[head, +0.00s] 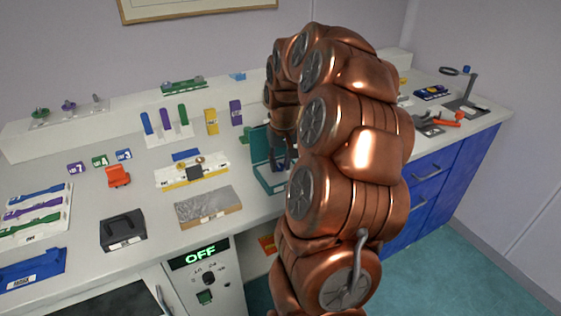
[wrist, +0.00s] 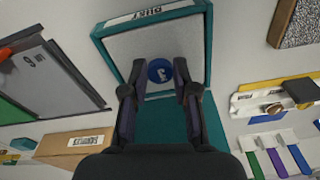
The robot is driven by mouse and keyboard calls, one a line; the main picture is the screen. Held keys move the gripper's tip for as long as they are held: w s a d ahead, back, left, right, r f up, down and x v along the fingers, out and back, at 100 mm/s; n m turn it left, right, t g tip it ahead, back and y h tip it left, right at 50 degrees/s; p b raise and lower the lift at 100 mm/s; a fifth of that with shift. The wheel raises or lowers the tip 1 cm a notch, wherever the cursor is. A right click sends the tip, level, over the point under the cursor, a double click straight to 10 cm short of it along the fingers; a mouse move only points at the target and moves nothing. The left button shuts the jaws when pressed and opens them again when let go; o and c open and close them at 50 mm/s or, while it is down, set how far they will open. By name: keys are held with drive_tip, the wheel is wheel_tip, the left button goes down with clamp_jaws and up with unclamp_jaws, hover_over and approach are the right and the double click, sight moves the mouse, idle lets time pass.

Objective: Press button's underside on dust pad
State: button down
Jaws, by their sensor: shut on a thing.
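The dust pad is a pale grey square (wrist: 120,48) in an open teal case (wrist: 207,50), labelled at its edge in the wrist view. The teal case also shows in the head view (head: 262,146), partly hidden behind my arm. My gripper (wrist: 161,88) is shut on a round blue button (wrist: 159,70) with a white mark on its face. The button is over the pad, near its teal inner edge. I cannot tell whether its underside touches the pad. In the head view my gripper (head: 280,162) is at the case, and the button is not discernible there.
Left of the case are a grey textured slab (head: 208,206) and a white-and-yellow holder (head: 180,174). Behind stand a yellow block (head: 211,121) and a purple block (head: 236,112). In the wrist view a cardboard box (wrist: 75,148) is at lower left. Bare counter shows between things.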

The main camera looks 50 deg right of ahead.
drive_tip(key=shift+f+b, duration=0.4)
drive_tip(key=shift+f, duration=0.05)
idle(2.1)
drive_tip(key=shift+r+p, duration=0.85)
drive_tip(key=shift+r, duration=2.8)
